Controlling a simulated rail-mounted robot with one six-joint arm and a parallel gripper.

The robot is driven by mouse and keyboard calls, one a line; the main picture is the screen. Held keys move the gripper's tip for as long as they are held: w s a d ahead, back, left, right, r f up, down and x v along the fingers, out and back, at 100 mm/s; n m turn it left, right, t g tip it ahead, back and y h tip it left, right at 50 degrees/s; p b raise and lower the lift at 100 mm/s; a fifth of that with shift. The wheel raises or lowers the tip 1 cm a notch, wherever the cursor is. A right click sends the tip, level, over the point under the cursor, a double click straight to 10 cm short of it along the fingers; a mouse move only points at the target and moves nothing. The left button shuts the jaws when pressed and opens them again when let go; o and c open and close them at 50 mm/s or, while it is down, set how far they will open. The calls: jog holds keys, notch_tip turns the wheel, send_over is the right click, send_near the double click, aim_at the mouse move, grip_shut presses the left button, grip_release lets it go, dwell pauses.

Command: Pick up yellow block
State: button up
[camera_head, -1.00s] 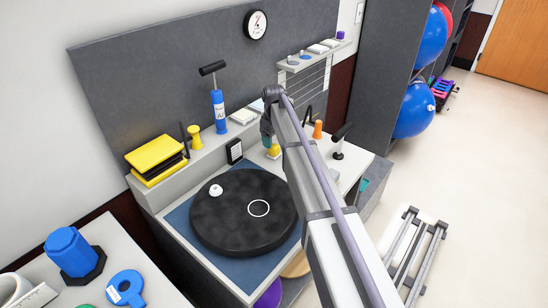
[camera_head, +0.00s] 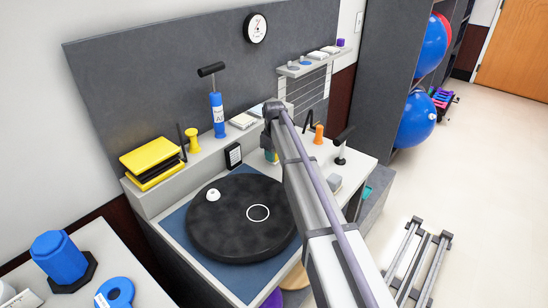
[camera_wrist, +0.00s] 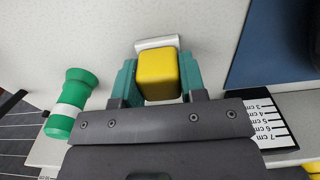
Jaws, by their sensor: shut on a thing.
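The yellow block (camera_wrist: 158,75) is between the two green fingers of my gripper (camera_wrist: 157,82) in the wrist view. The fingers touch it on its left and right sides. A pale bar (camera_wrist: 157,43) shows just beyond the block, over the light worktop. I cannot tell whether the block is clear of the surface. In the head view my arm hides most of the gripper and the block, beside the round black disc.
In the head view the black disc (camera_head: 225,235) lies on a blue mat. An orange piece (camera_head: 319,133) and a black-handled post (camera_head: 341,148) stand right of my arm.

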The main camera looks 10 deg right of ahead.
jog(key=shift+c, duration=1)
notch_tip(320, 180, up, 10)
jog(key=p, duration=1)
jog(key=shift+r, duration=0.15)
jog(key=shift+f, duration=0.2)
jog(key=o, duration=0.3)
jog(key=shift+c, duration=1)
